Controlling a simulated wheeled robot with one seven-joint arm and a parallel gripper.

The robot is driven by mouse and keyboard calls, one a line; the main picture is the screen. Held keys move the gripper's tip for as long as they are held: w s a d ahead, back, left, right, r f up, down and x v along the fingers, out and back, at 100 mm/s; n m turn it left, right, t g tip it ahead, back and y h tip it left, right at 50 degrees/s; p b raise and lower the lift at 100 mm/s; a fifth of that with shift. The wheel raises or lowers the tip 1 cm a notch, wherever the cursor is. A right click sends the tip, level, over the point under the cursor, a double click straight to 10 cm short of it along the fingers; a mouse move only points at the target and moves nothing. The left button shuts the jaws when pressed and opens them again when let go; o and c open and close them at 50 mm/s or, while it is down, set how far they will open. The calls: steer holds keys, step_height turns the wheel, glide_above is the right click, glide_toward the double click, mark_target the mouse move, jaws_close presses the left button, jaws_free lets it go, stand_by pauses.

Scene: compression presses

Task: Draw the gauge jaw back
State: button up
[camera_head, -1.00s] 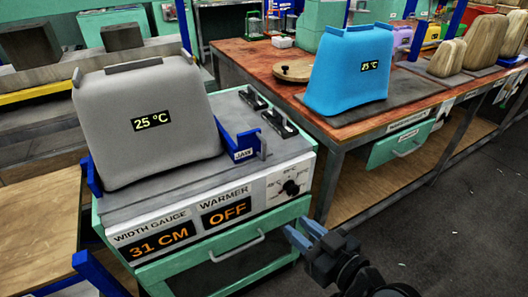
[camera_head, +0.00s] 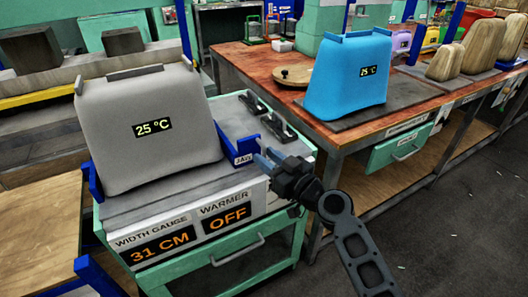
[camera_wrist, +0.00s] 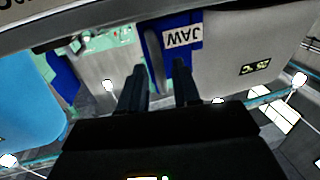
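The blue gauge jaw (camera_head: 241,150), labelled JAW, stands against the right side of a grey block (camera_head: 150,130) reading 25 °C. It also shows in the wrist view (camera_wrist: 178,58), upside down. A grey upright handle (camera_wrist: 155,62) stands out from the jaw. My gripper (camera_head: 264,158) is at the handle, to the right of the jaw. In the wrist view, its two fingers (camera_wrist: 160,82) are apart, with the handle's end lying between or just beyond their tips. I cannot tell whether they touch it. The width gauge (camera_head: 160,243) reads 31 CM.
The warmer display (camera_head: 225,216) reads OFF; my arm hides its knob. Black clamps (camera_head: 270,120) sit on the bench top behind the jaw. A blue block (camera_head: 350,75) stands on the red table behind. The floor at right is clear.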

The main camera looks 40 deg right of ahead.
steer(key=shift+w, duration=0.85)
steer(key=shift+c, duration=0.3)
jaws_close()
